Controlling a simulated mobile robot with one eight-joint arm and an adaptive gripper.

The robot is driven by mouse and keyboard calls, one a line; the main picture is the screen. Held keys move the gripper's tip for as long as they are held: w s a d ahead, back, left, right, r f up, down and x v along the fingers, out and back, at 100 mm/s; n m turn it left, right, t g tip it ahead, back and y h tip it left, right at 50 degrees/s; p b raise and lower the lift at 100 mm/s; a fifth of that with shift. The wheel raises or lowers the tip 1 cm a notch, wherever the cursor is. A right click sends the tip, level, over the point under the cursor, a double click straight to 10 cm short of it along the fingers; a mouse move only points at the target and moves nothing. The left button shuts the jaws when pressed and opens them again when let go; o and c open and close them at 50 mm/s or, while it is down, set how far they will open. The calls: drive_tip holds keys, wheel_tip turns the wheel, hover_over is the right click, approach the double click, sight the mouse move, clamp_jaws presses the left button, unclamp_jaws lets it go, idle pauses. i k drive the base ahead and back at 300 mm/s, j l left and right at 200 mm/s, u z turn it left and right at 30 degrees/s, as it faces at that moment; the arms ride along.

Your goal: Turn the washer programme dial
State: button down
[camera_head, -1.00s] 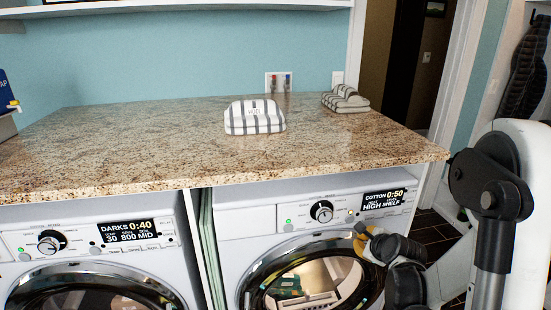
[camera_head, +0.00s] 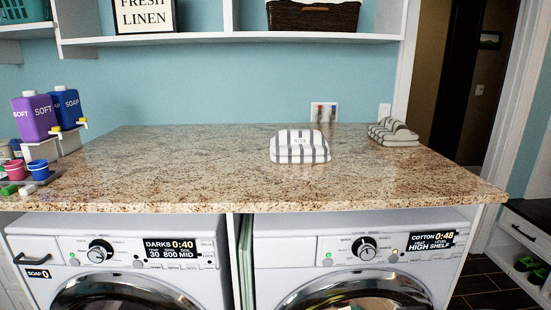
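The left machine (camera_head: 40,240) is the washer by its panel, with a round dark programme dial (camera_head: 100,251) with a light rim. Its display (camera_head: 180,252) reads DARKS 0:40, 30, 800, MID. The right machine (camera_head: 285,255) has a similar dial (camera_head: 364,248) and a display (camera_head: 432,245) reading COTTON 0:48, HIGH, SHELF. A green light shows on each panel. Nothing touches either dial. The lower part of both round doors is cut off by the frame. My gripper and arm are out of view.
A granite counter (camera_head: 210,175) overhangs both machines. On it are a striped cloth bundle (camera_head: 300,146), folded striped cloths (camera_head: 393,132), a purple SOFT jug (camera_head: 35,117) and a blue SOAP jug (camera_head: 68,106). A doorway and shoe shelf (camera_head: 530,262) are at right.

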sight(100, 250)
drive_tip(key=k+l+u, duration=0.1)
drive_tip(key=u, duration=1.45)
